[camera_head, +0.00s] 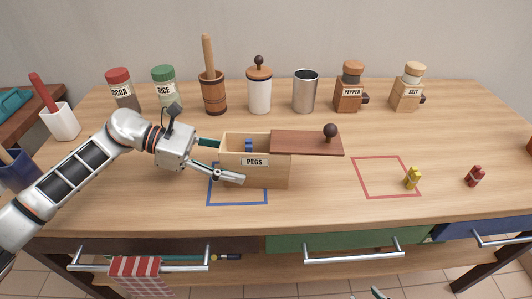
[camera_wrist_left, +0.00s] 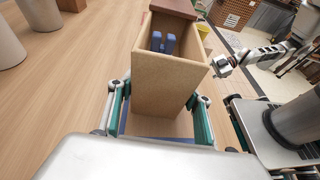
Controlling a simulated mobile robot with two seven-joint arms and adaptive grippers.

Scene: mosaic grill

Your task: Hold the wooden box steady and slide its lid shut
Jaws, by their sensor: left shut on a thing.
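The light wooden box (camera_head: 270,176), labelled PEGS, stands on the table. Its dark red-brown lid (camera_head: 303,146) with a dark round knob (camera_head: 330,131) is slid far to the right and overhangs the right end. The left part of the box is open, with blue pegs (camera_head: 249,145) inside; they also show in the left wrist view (camera_wrist_left: 163,42). My left gripper (camera_head: 229,160) is shut on the box's left end, one finger along the front and one along the back. My right gripper (camera_head: 379,293) barely shows at the bottom edge; its jaw state is unclear.
A blue outline (camera_head: 238,204) lies under the box's left part. A red outline (camera_head: 372,196) lies to the right, with a yellow piece (camera_head: 412,177) at its edge and a red piece (camera_head: 475,176) beyond. Jars and mills line the back. Table between box and red outline is clear.

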